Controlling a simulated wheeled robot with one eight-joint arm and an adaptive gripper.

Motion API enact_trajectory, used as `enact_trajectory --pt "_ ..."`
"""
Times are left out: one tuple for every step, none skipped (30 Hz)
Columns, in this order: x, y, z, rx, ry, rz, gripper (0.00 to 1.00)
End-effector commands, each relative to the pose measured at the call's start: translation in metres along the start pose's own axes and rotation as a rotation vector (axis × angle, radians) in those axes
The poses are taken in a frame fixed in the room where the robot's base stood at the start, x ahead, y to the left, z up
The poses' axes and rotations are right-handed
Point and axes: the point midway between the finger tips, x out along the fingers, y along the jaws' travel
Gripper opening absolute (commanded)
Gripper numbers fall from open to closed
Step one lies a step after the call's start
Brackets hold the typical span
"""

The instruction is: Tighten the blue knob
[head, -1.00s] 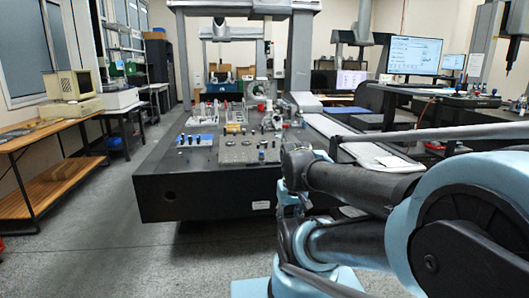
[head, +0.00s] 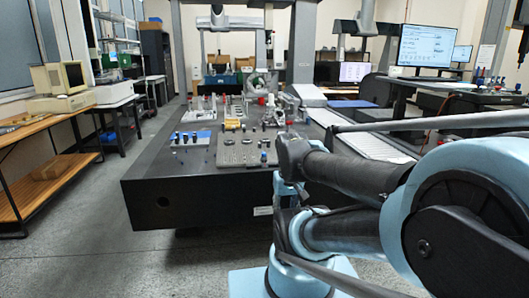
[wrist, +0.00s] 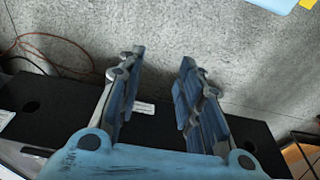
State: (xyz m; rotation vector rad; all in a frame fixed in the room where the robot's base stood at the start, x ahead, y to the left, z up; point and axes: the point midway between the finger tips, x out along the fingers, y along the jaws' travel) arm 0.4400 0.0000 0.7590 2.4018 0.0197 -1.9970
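A small dark blue knob-like part (head: 264,157) stands at the right front of a grey fixture plate (head: 228,163) on the black table. Other small blue-topped parts (head: 185,136) stand on a blue block (head: 176,143) to its left. They are too small to tell which is the knob of the task. My gripper (wrist: 162,58) is open and empty in the wrist view, with its two blue fingers apart. The wrist view shows floor and the table's dark side, and no knob. In the head view I cannot make out my gripper.
The black table (head: 200,190) carries several fixtures under a grey gantry (head: 302,40). A wooden bench (head: 40,130) stands at the left, with open floor (head: 80,240) before it. A monitor (head: 427,45) stands at the right. A cable (wrist: 60,42) lies on the floor.

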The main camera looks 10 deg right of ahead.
Motion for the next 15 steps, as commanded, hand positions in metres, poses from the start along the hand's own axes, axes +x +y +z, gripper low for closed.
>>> enact_trajectory --pt "0.0 0.0 0.0 0.0 0.0 0.0 0.33" --pt "0.0 0.0 0.0 0.0 0.0 0.0 0.33" --pt "0.0 0.0 0.0 0.0 0.0 0.0 0.36" --pt "0.0 0.0 0.0 0.0 0.0 0.0 0.41" --pt "-0.002 0.0 0.001 -0.001 0.003 0.0 0.41" --pt "-0.007 0.0 0.005 -0.003 0.011 -0.001 0.41" --pt "-0.009 0.0 0.004 -0.005 0.012 -0.002 0.41" --pt "-0.011 -0.001 0.002 -0.009 0.013 -0.004 0.41" --pt "-0.015 -0.001 -0.003 -0.017 0.014 -0.007 0.41" --pt "-0.019 -0.001 -0.008 -0.024 0.014 -0.011 0.41" --pt "-0.023 -0.002 -0.014 -0.033 0.015 -0.015 0.41" --pt "-0.029 -0.002 -0.023 -0.046 0.016 -0.02 0.41" --pt "-0.034 -0.002 -0.031 -0.058 0.018 -0.025 0.41" --pt "-0.04 -0.003 -0.039 -0.072 0.02 -0.03 0.41" --pt "-0.048 -0.003 -0.051 -0.091 0.023 -0.038 0.41"
